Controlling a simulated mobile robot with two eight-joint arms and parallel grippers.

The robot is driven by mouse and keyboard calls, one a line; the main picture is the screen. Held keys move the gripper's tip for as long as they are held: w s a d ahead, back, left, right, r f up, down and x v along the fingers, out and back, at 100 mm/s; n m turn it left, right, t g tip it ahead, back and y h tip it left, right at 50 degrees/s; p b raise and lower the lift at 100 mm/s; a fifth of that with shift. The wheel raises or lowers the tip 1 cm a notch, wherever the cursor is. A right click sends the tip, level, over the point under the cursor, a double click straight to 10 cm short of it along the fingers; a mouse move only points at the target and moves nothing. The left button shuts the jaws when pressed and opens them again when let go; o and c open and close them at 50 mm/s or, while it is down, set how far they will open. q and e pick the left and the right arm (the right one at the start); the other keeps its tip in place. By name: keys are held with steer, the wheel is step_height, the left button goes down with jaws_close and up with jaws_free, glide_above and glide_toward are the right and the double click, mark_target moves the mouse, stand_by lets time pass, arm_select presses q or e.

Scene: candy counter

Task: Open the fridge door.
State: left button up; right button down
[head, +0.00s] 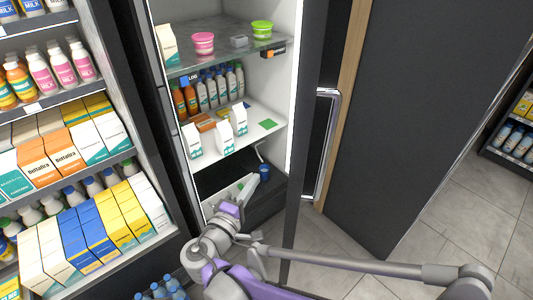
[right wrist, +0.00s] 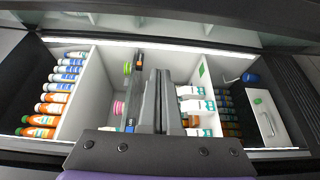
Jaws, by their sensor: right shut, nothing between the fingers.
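The fridge door (head: 308,110) stands swung open on the right of the fridge in the head view, with its long metal handle (head: 331,140) on the outer face. The lit fridge interior (head: 266,92) is exposed. My right gripper (head: 235,200) is at the lower front of the fridge opening, apart from the handle. In the right wrist view its two fingers (right wrist: 157,88) are together and empty, pointing at the shelves inside. My left gripper is not in view.
Fridge shelves hold cartons (head: 224,137), bottles (head: 212,92) and tubs (head: 203,43). A stocked open shelf unit (head: 115,168) stands close on the left. A dark panel (head: 410,110) stands right of the door. Tiled floor (head: 450,205) is clear at right.

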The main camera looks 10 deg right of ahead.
steer(key=w+d+p, duration=0.1)
steer(key=w+d, duration=0.6)
steer(key=d, duration=0.1)
steer(key=shift+d+r, duration=0.25)
steer(key=shift+d, duration=0.15)
steer(key=shift+s+d, duration=0.1)
steer(key=shift+d, duration=0.05)
